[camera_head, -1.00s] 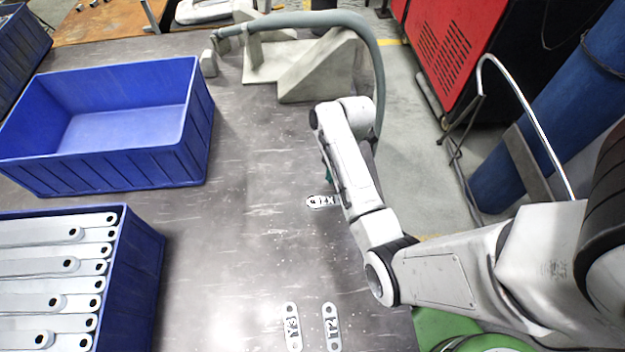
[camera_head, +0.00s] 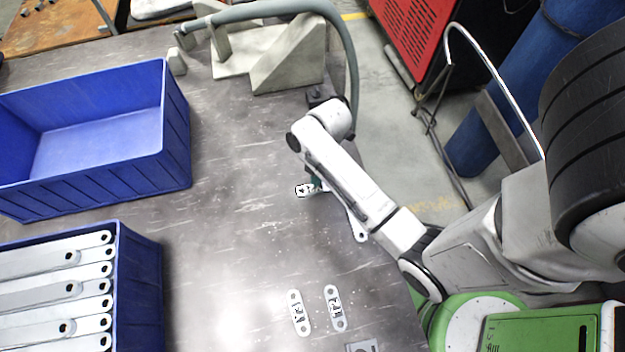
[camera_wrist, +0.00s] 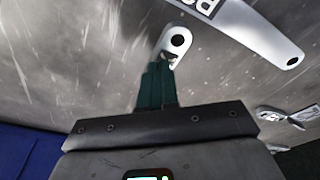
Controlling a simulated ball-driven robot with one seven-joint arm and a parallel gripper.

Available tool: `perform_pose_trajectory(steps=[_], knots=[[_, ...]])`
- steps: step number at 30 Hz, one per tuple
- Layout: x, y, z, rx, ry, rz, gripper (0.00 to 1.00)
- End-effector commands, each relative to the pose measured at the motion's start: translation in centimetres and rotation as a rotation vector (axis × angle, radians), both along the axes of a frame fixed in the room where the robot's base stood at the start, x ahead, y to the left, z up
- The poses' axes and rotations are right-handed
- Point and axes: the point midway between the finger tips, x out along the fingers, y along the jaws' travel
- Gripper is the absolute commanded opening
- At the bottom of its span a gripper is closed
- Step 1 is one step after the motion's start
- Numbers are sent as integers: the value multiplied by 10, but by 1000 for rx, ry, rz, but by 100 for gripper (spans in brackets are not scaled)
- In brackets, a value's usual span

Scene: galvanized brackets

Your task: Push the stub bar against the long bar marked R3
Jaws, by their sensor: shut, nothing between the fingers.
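The stub bar (camera_head: 304,190), a short pale metal plate with a dark marking, lies on the table left of my gripper in the head view. My gripper (camera_head: 315,181) is shut and low over the table, its green fingers partly hidden by my arm. In the wrist view the shut fingers (camera_wrist: 160,78) are at a rounded, holed metal end (camera_wrist: 176,42), seemingly the stub's; contact is unclear. Just beyond lies the long bar (camera_wrist: 245,27), its marking starting with R and cut off. Its holed end (camera_head: 361,236) shows beside my arm in the head view. Whether stub and bar touch is unclear.
Two more short marked plates, one left (camera_head: 299,313) and one right (camera_head: 335,308), lie nearer the front. An empty blue bin (camera_head: 120,175) and a blue bin of long bars (camera_head: 140,290) stand left. A grey fixture (camera_head: 290,65) stands at the back. The table's middle is clear.

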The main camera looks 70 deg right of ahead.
Motion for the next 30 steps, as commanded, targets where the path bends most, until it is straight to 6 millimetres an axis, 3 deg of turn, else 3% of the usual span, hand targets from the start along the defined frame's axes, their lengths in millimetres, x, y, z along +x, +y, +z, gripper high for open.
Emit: perform_pose_trajectory(steps=[4, 12, 21, 30], knots=[[5, 21, 1, -1, 1, 3, 0], [5, 18, -17, 1, 0, -1, 0], [4, 18, -20, 3, 2, 0, 0], [-1, 5, -21, -1, 4, -4, 0]])
